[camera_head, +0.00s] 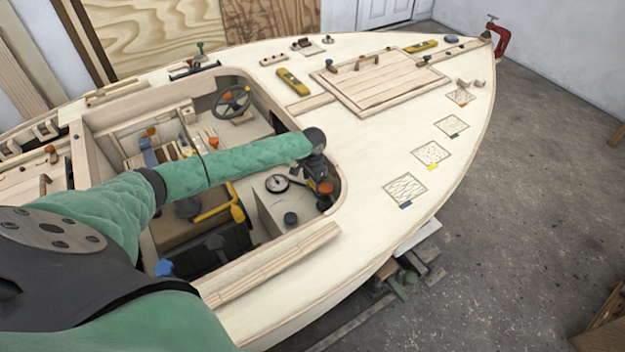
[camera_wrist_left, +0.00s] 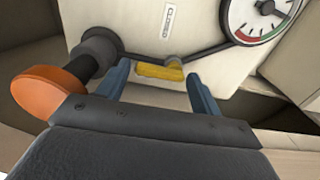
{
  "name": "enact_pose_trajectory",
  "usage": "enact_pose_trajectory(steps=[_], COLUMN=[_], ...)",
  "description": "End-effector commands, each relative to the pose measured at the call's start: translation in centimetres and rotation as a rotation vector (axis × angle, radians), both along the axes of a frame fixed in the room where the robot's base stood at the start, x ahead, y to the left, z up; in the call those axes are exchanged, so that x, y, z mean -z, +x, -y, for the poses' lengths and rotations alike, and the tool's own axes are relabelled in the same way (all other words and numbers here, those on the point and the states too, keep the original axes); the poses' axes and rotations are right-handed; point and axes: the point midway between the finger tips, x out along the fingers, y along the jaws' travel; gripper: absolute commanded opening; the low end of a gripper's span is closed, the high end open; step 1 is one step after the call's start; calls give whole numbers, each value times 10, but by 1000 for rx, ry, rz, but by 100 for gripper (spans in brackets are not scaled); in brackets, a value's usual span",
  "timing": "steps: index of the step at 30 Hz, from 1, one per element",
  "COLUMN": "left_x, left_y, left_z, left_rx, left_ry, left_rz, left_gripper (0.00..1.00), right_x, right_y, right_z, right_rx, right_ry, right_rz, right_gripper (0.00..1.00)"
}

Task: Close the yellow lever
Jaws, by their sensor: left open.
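The yellow lever (camera_wrist_left: 160,72) shows in the left wrist view as a short bar on a dark pipe, lying roughly along the pipe. A white box behind it bears a "CLOSED" label (camera_wrist_left: 167,22). My left gripper (camera_wrist_left: 160,88) is open, its two blue fingers on either side of the lever with gaps; I see no contact. In the head view my left gripper (camera_head: 318,172) reaches down at the right end of the cockpit, and this lever is hidden there. My right gripper is not in view.
An orange knob (camera_wrist_left: 48,92) stands close to the left finger in the wrist view. A round gauge (camera_wrist_left: 262,14) is at upper right and also shows in the head view (camera_head: 277,183). A yellow bent handle (camera_head: 214,212) is further left in the cockpit. The foredeck (camera_head: 365,145) has clear areas.

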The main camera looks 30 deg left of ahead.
Motion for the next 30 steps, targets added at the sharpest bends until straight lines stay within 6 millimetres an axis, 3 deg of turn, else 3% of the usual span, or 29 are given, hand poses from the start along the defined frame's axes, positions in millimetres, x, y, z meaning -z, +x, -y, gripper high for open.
enact_pose_trajectory(steps=[7,12,23,30], left_x=[1,1,0,-1], left_y=[0,0,0,-2], left_z=[0,0,-1,-3], left_rx=[0,0,49,199], left_ry=[1,1,0,0], left_rz=[1,1,1,1], left_gripper=[65,33,33,33], right_x=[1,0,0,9], right_y=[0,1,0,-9], right_z=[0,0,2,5], right_rx=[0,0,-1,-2], right_ry=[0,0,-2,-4], right_rz=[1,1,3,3], right_gripper=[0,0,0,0])
